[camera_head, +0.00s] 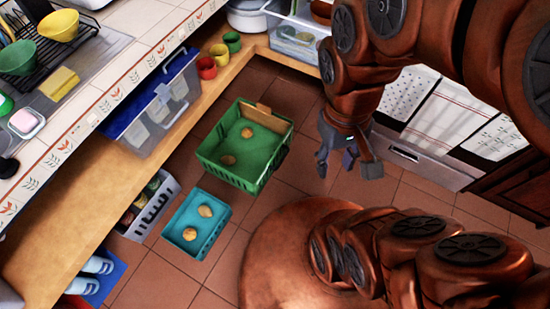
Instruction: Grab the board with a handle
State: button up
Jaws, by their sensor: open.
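My gripper (347,170) hangs at the right of the middle, fingers apart and pointing down, empty. It is above the tiled floor, to the right of the green crate (225,178). No board with a clear handle can be made out. A small brown wooden-looking piece (262,110) shows at the far rim of the green crate; I cannot tell whether it is the board. My gripper is apart from it. My arm hides part of the right side.
A blue basket (182,257) with round brown items stands on the floor, beside a grey basket (160,205). A wooden shelf (75,215) holds a clear bin (160,115) and cups (207,67). White patterned cabinets are behind my arm. Tiled floor is open around the green crate.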

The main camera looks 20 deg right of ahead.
aim_at(262, 115)
jog(key=z, duration=1.25)
jog(key=i, duration=0.75)
jog(key=u, duration=2.8)
